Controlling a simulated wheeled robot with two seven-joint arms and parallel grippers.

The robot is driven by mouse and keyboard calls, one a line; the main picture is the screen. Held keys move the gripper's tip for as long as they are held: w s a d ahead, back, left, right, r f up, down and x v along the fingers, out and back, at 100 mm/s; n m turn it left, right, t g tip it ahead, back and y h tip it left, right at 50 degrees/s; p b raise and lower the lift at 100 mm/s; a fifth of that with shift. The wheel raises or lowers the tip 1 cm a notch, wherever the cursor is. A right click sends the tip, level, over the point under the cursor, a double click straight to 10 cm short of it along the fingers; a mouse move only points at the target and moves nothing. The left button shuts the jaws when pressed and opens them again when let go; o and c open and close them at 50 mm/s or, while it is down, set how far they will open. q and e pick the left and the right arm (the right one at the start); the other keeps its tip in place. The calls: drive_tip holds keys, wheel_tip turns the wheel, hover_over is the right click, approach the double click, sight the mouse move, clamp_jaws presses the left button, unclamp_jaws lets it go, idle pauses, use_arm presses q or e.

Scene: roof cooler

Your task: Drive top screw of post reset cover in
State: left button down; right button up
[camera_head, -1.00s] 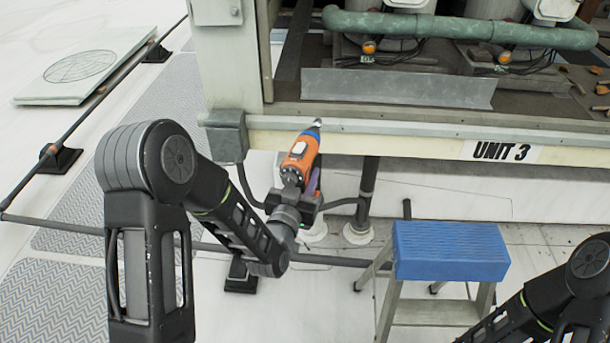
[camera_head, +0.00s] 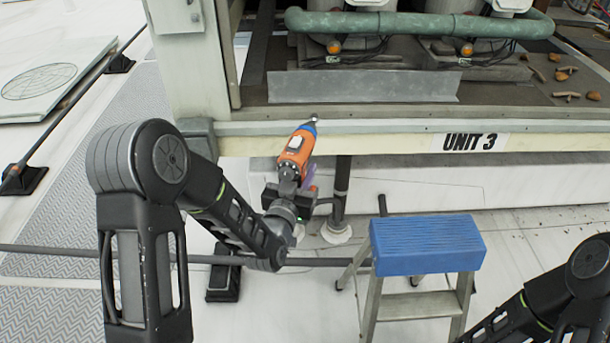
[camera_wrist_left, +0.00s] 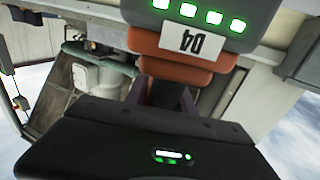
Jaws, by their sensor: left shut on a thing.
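My left gripper (camera_head: 297,190) is shut on an orange and dark power driver (camera_head: 294,153) with a blue collar at its front. The driver points up and away, its tip (camera_head: 314,117) appearing in front of the unit's pale lower beam. I cannot tell whether the tip touches the beam. In the left wrist view, the driver's orange body (camera_wrist_left: 185,62) shows behind a label and several green lights. No reset cover or screw can be made out clearly. A grey box (camera_head: 200,137) sits at the foot of the post (camera_head: 187,70). My right gripper is out of frame.
A blue-topped step stool (camera_head: 427,244) stands right of the driver. A dark rail (camera_head: 60,252) crosses low at left. Green pipework (camera_head: 420,24) and a metal plate (camera_head: 363,87) are inside the unit.

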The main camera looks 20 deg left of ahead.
use_arm(q)
drive_tip(key=s+a+r+n+y+p, duration=0.1)
drive_tip(key=a+r+y+p, duration=0.1)
drive_tip(key=a+r, duration=1.1)
drive_tip(key=s+a+r+n+y+p, duration=0.1)
drive_tip(key=a+r+n+y+p, duration=0.1)
drive_tip(key=a+r, duration=1.1)
wheel_tip(320, 180, up, 9)
drive_tip(key=shift+s+a+n+g+y, duration=0.15)
drive_tip(key=shift+a+n+g+y, duration=0.15)
drive_tip(key=shift+y, duration=0.5)
drive_tip(key=shift+w, duration=0.2)
drive_tip(key=shift+p+x, duration=1.2)
drive_tip(key=shift+x, duration=1.5)
drive_tip(key=shift+b, duration=0.3)
